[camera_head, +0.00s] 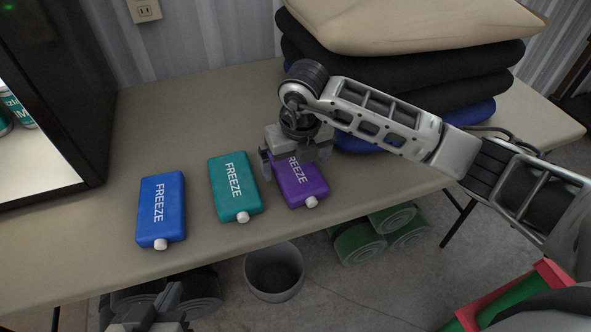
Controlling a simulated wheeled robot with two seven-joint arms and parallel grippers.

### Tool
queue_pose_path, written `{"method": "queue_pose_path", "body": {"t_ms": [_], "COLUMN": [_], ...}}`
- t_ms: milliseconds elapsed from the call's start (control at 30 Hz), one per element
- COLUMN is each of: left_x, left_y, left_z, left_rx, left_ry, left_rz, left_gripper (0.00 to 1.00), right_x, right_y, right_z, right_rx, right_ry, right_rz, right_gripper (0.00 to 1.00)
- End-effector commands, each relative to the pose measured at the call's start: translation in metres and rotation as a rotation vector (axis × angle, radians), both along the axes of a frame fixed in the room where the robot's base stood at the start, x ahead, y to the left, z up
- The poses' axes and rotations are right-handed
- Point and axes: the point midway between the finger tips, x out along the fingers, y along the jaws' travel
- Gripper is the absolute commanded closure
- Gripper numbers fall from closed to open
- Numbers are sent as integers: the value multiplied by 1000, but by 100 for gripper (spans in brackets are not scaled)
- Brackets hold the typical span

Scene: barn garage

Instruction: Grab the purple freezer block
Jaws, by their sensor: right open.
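The purple freezer block (298,187) lies flat on the table, the rightmost of three freezer blocks, its white cap toward the front edge. My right gripper (297,165) is over its far end, pointing down, with its fingers open. The gripper hides that end and part of the lettering. I cannot tell whether the fingers touch the block. A teal block (234,187) lies to its left and a blue block (161,208) further left. My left gripper (146,322) shows at the bottom left, below the table edge; its jaw state is unclear.
A dark cabinet (50,90) stands at the left. A grey bin (274,272) and green rolls (358,243) are on the floor.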

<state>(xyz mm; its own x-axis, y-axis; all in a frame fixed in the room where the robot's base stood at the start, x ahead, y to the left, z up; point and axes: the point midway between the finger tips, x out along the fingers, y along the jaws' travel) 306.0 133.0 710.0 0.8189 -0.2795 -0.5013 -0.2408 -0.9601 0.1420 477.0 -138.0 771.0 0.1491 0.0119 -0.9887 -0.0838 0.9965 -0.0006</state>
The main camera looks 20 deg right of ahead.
Motion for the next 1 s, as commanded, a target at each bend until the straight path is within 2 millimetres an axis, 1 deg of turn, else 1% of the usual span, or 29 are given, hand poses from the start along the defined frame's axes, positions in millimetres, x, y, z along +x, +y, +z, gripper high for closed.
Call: {"method": "queue_pose_path", "body": {"t_ms": [100, 267, 367, 400, 467, 500, 833, 967, 1000], "left_x": [0, 0, 0, 0, 0, 0, 0, 0, 0], "left_y": [0, 0, 0, 0, 0, 0, 0, 0, 0], "left_z": [0, 0, 0, 0, 0, 0, 0, -1, -1], "left_rx": [0, 0, 0, 0, 0, 0, 1, 1, 1], "left_ry": [0, 0, 0, 0, 0, 0, 1, 1, 1], "left_rz": [0, 0, 0, 0, 0, 0, -1, -1, -1], "left_gripper": [100, 100, 100, 100, 100, 100, 100, 100, 100], "right_x": [0, 1, 1, 1, 1, 1, 2, 2, 2], "right_y": [0, 1, 1, 1, 1, 1, 1, 1, 1], "right_z": [-5, -5, -4, -4, -4, -4, 1, 11, 17], "right_rx": [1, 1, 1, 1, 1, 1, 2, 3, 2], "right_ry": [0, 0, 0, 0, 0, 0, -4, -5, -6], "right_rz": [1, 1, 1, 1, 1, 1, 1, 2, 2], "right_gripper": [0, 0, 25, 36, 53, 59, 59, 59, 59]}}
